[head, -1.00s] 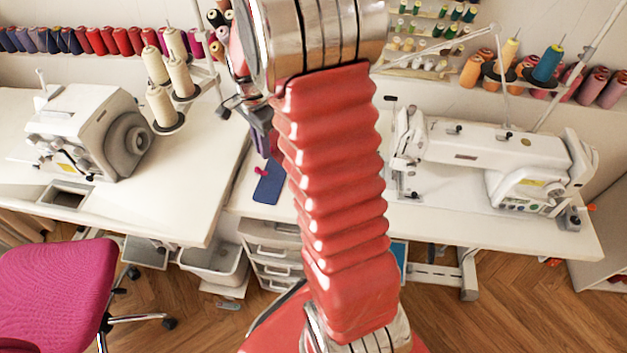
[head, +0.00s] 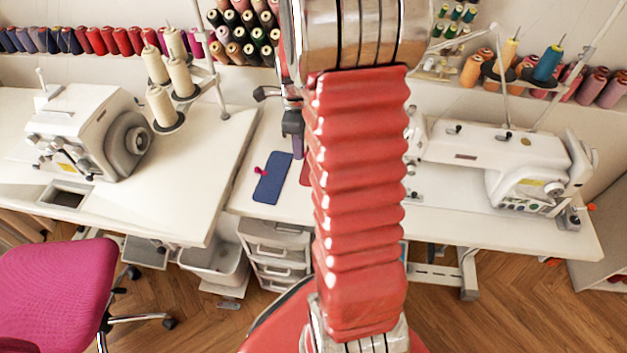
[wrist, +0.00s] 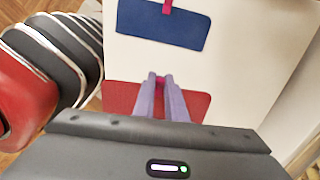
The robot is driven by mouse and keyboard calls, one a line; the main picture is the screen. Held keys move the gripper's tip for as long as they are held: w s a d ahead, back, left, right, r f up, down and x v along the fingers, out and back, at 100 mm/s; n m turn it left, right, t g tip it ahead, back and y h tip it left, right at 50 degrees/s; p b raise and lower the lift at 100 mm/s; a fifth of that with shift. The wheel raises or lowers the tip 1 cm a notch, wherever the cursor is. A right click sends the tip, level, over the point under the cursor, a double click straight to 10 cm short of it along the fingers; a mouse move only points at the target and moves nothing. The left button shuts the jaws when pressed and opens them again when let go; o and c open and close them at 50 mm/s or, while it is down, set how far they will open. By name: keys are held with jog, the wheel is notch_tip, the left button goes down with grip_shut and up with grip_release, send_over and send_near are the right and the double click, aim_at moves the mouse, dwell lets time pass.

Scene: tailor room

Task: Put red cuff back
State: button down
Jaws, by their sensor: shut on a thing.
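The red cuff (wrist: 124,95) is a flat red piece below my gripper in the wrist view. A sliver of it (head: 305,173) shows beside my arm in the head view. My gripper (wrist: 161,82) is shut on the small pink tab of the red cuff, between its lilac fingertips. The cuff lies flat at or very near the white tabletop; I cannot tell whether it touches. The fingers hide its middle, and my arm hides much of it in the head view.
A blue cuff (head: 272,178) with a pink tab lies on the white table (wrist: 240,75), just left of the red cuff in the head view. A white sewing machine (head: 490,150) stands to the right. A serger (head: 85,130) stands on the left table. Thread spools line the wall behind.

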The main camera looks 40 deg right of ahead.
jog(key=shift+f, duration=0.1)
jog(key=shift+f, duration=3)
jog(key=shift+f, duration=0.1)
jog(key=shift+f, duration=1.8)
jog(key=c, duration=1.8)
grip_release()
